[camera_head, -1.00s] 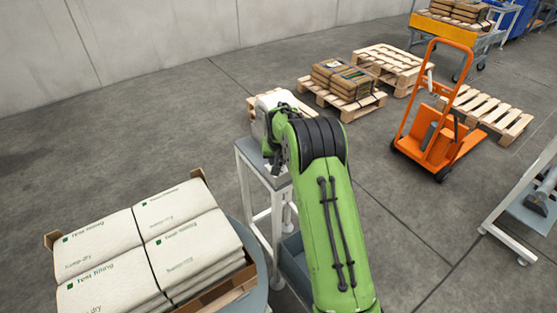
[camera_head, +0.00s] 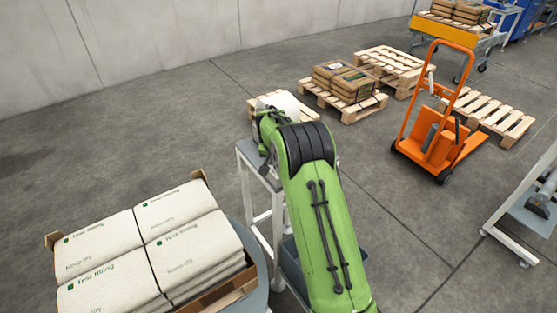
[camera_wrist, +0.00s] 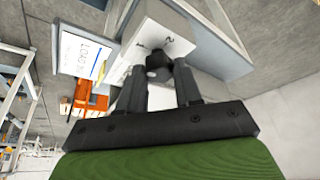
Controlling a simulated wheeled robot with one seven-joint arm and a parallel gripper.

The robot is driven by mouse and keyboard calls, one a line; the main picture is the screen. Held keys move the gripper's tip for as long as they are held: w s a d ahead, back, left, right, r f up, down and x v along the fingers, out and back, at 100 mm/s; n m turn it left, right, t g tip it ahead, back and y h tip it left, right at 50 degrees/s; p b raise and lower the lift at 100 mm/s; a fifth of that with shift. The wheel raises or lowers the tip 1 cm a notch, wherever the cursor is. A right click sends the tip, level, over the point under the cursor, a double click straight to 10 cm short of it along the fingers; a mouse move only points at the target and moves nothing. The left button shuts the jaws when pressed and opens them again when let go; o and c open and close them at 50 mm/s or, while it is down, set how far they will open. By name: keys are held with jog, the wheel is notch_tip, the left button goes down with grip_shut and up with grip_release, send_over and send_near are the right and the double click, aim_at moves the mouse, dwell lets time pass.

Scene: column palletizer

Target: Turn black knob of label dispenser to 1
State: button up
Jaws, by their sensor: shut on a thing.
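The label dispenser shows in the wrist view as a grey box with a white face (camera_wrist: 152,32) bearing the marks 1 and 2. The black knob (camera_wrist: 158,64) stands at this face, below the marks. My gripper (camera_wrist: 160,76) has its two dark fingers on either side of the knob and is shut on it. The knob's pointer cannot be made out, so I cannot tell its setting. In the head view my green arm hides the knob and gripper; a white part (camera_head: 291,103) shows behind the arm, above the small stand (camera_head: 247,155).
A pallet box (camera_head: 207,292) of white bags stands at the lower left, close to the stand. Wooden pallets (camera_head: 388,62) and an orange lift truck (camera_head: 436,130) are farther back. A sheet with writing (camera_wrist: 85,55) is beside the dispenser in the wrist view. Open floor lies right of my arm.

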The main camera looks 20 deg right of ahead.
jog(key=o, duration=0.8)
jog(key=shift+c, duration=0.2)
jog(key=shift+r, duration=0.1)
jog(key=p+v, duration=0.1)
jog(key=v, duration=1.4)
jog(key=shift+r, duration=0.3)
jog(key=shift+s, duration=0.15)
